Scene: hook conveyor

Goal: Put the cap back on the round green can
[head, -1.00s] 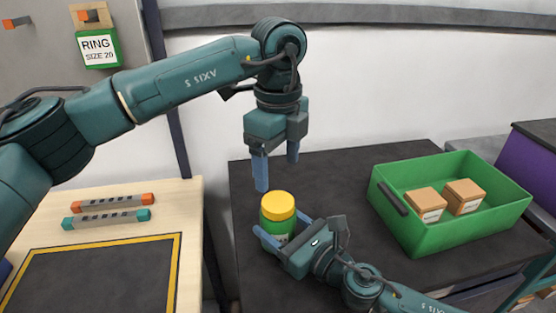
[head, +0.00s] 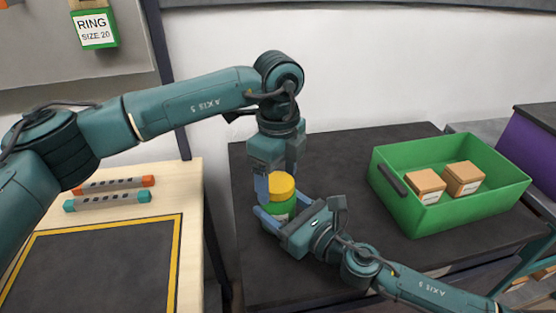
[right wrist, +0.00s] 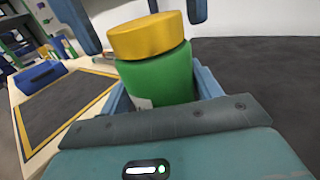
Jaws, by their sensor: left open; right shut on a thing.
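The round green can (head: 279,208) stands upright on the dark table, with the yellow cap (head: 281,184) on its top. The right wrist view shows the can (right wrist: 160,78) and the cap (right wrist: 146,38) close up, the cap sitting on the can's top; I cannot tell whether it is fully tightened. My right gripper (head: 279,212) is shut on the can's green body from the side. My left gripper (head: 277,182) points down from above, open, its fingers on either side of the cap. One of its fingers is partly hidden in the head view.
A green crate (head: 415,213) with two cardboard boxes stands on the table to the right. A wooden bench (head: 190,190) with a dark yellow-edged mat and two small bars lies to the left. A purple bin (head: 535,150) is at the far right.

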